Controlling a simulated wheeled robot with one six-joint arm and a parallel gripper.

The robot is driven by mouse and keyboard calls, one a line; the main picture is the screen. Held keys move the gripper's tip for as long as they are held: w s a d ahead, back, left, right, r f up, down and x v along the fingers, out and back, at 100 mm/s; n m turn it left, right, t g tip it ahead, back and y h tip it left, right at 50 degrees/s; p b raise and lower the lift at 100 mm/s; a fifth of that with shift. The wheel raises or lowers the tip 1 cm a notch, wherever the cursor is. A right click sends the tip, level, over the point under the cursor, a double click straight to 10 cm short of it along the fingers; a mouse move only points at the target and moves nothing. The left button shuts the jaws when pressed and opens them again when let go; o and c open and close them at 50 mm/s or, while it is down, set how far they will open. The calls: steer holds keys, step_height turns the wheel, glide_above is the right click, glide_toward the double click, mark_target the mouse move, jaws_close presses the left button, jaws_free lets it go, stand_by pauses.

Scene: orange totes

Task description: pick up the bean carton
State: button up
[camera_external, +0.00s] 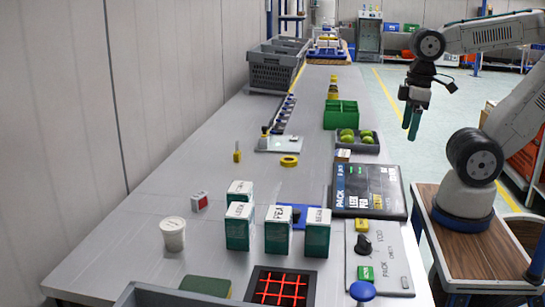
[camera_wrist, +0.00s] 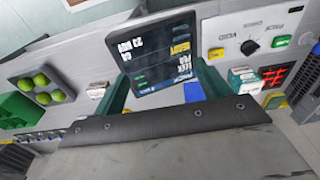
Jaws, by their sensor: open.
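The bean carton (camera_external: 318,234), white on top and teal below, stands upright on the grey table in the external view. Its label seems to read BEAN, though the print is small. It is the rightmost of a front row beside the pea carton (camera_external: 278,232) and another carton (camera_external: 238,232). A further similar carton (camera_external: 240,188) stands behind them. My gripper (camera_external: 411,126) is open and empty, high off the table's right side, far from the cartons. In the wrist view its teal fingers (camera_wrist: 163,82) are spread; cartons (camera_wrist: 243,80) show at right, labels unreadable.
A dark display panel (camera_external: 368,191) and a button panel (camera_external: 378,257) lie right of the cartons. A blue pad (camera_external: 285,212) lies behind the row, a red-grid tray (camera_external: 281,287) in front. A white tub (camera_external: 173,234) stands left. Open table lies farther back left.

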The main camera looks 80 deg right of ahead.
step_height(320, 180, down, 4)
steer(key=w+a+g+y, duration=0.1)
steer(key=w+a+g, duration=0.1)
steer(key=g, duration=0.1)
steer(key=m+t+y, duration=0.2)
steer(key=m+y, duration=1.1)
steer(key=m, duration=0.5)
glide_toward(319, 213)
steer(key=a, duration=0.4)
steer(key=shift+h, duration=0.3)
steer(key=x, duration=0.3)
steer(key=f+x, duration=0.1)
steer(key=x, duration=0.3)
steer(key=shift+f, duration=0.15)
steer(key=c, duration=1.2)
